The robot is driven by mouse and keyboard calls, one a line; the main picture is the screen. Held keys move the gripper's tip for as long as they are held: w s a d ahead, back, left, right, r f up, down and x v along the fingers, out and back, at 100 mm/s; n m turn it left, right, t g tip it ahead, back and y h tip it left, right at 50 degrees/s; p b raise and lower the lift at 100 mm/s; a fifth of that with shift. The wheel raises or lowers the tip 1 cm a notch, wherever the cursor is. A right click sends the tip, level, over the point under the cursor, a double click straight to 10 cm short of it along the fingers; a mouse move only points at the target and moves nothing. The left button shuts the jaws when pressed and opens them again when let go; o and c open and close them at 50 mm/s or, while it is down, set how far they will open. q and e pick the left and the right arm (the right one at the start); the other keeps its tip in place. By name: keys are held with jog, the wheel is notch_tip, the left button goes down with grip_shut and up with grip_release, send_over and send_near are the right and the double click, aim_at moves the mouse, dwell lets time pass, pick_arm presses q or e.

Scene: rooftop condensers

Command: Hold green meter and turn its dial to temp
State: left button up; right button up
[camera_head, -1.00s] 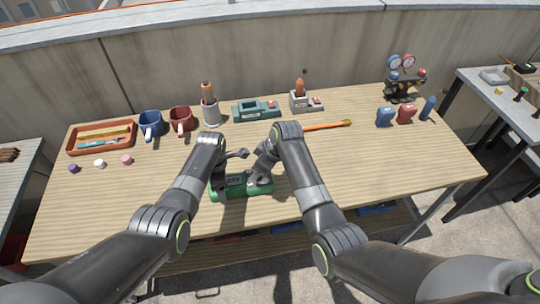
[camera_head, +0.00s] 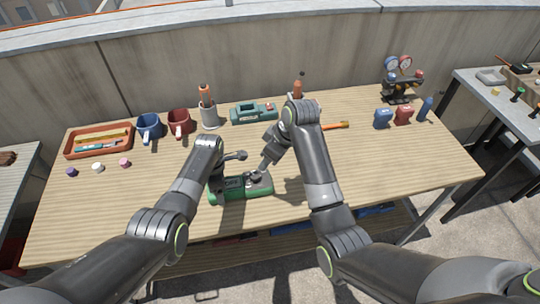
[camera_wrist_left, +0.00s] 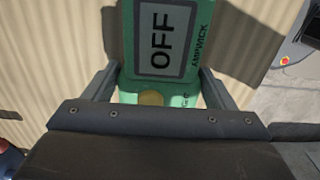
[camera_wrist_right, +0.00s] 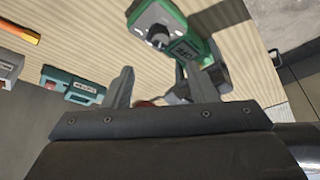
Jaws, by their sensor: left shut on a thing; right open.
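The green meter (camera_head: 237,190) lies on the wooden table near the front middle. Its screen reads OFF in the left wrist view (camera_wrist_left: 162,40). My left gripper (camera_wrist_left: 155,85) is shut on the meter, one finger on each side of its body. The meter's dial (camera_head: 254,177) is at its right end in the head view, and it shows as a dark knob in the right wrist view (camera_wrist_right: 158,36). My right gripper (camera_head: 262,168) is open and empty, just behind and above the dial end. In its wrist view the meter is beyond the fingertips.
A teal meter (camera_head: 254,112) stands at the back, beside a grey holder (camera_head: 209,116). An orange-handled tool (camera_head: 335,126) lies right of the middle. Mugs (camera_head: 179,123), a terracotta tray (camera_head: 98,140) and gauges (camera_head: 402,80) line the back. The table's right front is clear.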

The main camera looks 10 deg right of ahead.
jog(key=f, duration=0.1)
jog(key=t+y, duration=0.5)
jog(key=y, duration=0.2)
send_near(256, 176)
jog(key=x, duration=0.9)
dwell(0.3)
jog(key=c, duration=1)
